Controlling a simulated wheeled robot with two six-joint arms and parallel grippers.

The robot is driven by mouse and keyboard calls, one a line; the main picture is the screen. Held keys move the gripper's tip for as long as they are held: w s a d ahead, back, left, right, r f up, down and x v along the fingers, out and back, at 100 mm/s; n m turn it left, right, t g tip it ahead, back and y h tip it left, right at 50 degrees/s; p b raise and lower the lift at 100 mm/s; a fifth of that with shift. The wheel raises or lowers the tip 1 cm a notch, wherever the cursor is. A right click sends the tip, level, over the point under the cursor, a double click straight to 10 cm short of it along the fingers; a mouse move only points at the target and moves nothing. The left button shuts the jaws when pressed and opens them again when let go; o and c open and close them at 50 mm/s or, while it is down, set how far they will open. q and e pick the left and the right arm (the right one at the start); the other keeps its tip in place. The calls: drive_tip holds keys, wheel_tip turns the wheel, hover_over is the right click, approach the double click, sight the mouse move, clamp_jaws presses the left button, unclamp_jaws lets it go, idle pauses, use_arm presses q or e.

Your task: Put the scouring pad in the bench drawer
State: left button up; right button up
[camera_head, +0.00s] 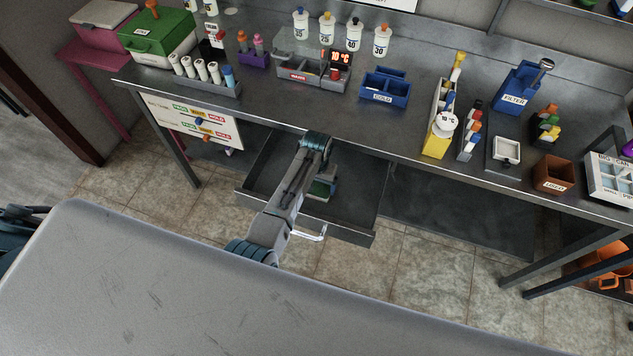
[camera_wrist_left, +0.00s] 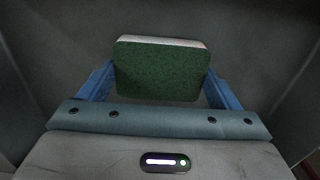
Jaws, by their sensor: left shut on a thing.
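The scouring pad (camera_wrist_left: 160,70) is a green block with a pale layer along one edge. In the left wrist view it sits between the two blue fingers of my left gripper (camera_wrist_left: 160,85), which is shut on it. The bench drawer (camera_head: 355,205) is pulled out below the bench, with a light handle (camera_head: 312,236) on its front. In the head view my left arm reaches over the drawer, and the pad (camera_head: 322,188) shows low inside its opening, partly hidden by the arm. I cannot tell whether the pad touches the drawer floor. My right gripper is not in view.
The metal bench (camera_head: 330,115) carries a blue bin (camera_head: 384,88), a grey caddy (camera_head: 312,72), a yellow holder (camera_head: 438,135), a filter box (camera_head: 518,90) and a brown box (camera_head: 553,174). The right part of the drawer is bare. A grey surface (camera_head: 200,285) fills the foreground.

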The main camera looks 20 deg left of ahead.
sight(316, 186)
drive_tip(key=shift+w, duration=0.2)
use_arm(q)
drive_tip(key=shift+f, duration=0.15)
drive_tip(key=o, duration=0.8)
drive_tip(key=shift+r, duration=0.3)
wheel_tip(316, 186, up, 12)
drive_tip(key=shift+f+b, duration=0.1)
drive_tip(key=shift+b, duration=0.95)
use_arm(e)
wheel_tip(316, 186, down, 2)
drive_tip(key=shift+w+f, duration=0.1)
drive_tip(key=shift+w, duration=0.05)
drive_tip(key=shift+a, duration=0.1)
